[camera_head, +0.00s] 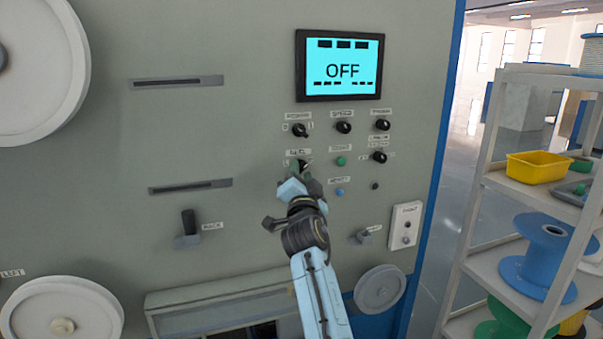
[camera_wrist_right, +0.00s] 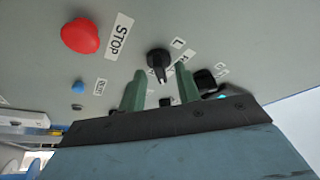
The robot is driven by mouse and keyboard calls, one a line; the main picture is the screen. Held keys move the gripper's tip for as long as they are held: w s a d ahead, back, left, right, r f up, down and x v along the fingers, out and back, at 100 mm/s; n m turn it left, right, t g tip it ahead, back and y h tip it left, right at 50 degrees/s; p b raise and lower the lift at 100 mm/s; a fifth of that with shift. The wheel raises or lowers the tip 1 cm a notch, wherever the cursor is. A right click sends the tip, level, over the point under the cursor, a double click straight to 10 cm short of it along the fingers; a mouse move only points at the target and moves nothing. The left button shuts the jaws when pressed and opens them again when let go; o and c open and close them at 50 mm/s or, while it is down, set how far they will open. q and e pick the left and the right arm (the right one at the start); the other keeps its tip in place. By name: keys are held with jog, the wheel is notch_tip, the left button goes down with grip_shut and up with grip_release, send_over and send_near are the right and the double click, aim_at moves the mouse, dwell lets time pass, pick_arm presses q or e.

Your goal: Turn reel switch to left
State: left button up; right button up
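The reel switch appears to be the black rotary knob (camera_wrist_right: 158,60) with a small "L" label beside it in the right wrist view. In the head view a small part of the knob (camera_head: 304,163) shows under a label too small to read surely. My right gripper (camera_head: 306,176) is in front of it. In the wrist view its two green fingers (camera_wrist_right: 160,72) are apart, one on each side of the knob's handle. I cannot tell whether they touch it. Most of the knob is hidden in the head view. My left gripper is not in view.
A screen (camera_head: 342,66) reads OFF above the knobs. Close by are a power knob (camera_head: 299,130), a green button (camera_head: 341,161), a blue button (camera_head: 340,192) and a red STOP button (camera_wrist_right: 80,36). A shelf (camera_head: 497,185) with spools stands at the right.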

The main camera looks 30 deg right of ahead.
jog(key=shift+w+d+r, duration=0.1)
jog(key=shift+w+d, duration=0.05)
jog(key=shift+w, duration=0.15)
jog(key=shift+c, duration=0.2)
grip_shut()
